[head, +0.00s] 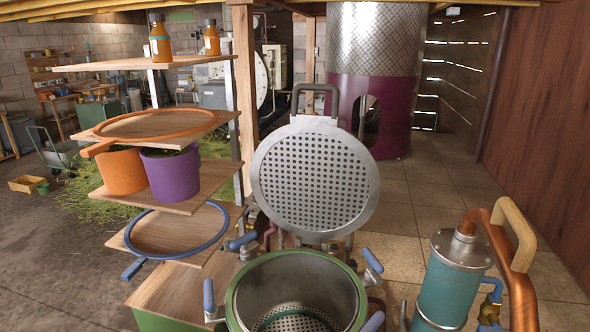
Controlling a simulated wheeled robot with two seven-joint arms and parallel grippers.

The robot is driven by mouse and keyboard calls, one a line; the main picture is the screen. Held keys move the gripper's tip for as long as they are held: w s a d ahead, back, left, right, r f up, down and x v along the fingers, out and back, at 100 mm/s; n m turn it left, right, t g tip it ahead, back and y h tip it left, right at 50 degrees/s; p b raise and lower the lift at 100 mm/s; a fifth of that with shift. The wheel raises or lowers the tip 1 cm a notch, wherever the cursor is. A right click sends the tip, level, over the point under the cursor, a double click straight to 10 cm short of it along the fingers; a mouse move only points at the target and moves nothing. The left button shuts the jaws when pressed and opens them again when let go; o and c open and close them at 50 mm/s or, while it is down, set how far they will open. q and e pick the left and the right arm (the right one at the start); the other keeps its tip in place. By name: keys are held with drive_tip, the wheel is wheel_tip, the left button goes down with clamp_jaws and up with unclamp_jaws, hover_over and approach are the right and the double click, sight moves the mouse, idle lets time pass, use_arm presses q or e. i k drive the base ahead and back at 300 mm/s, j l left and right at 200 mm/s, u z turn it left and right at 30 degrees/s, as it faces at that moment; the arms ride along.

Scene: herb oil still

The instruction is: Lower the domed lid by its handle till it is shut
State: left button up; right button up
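The domed lid (314,180) stands raised, nearly upright, behind the still pot, with its round perforated inner face toward me. Its dark looped handle (316,88) sticks up from the lid's top edge. The open pot (262,282) is below it, with a green rim and a perforated plate inside. Blue-handled clamps (371,260) stand out around the rim. The dome's outer side is hidden. Neither of my grippers is in view.
Left is a shelf stand with an orange bucket (123,171), a purple bucket (170,174), ring hoops (176,229) and two bottles. Right is a teal vessel (450,282) with a copper pipe (514,270) and wooden handle (517,232).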

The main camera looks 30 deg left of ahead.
sight(312, 178)
drive_tip(key=u, duration=0.9)
drive_tip(key=k+u, duration=0.15)
drive_tip(key=k, duration=0.1)
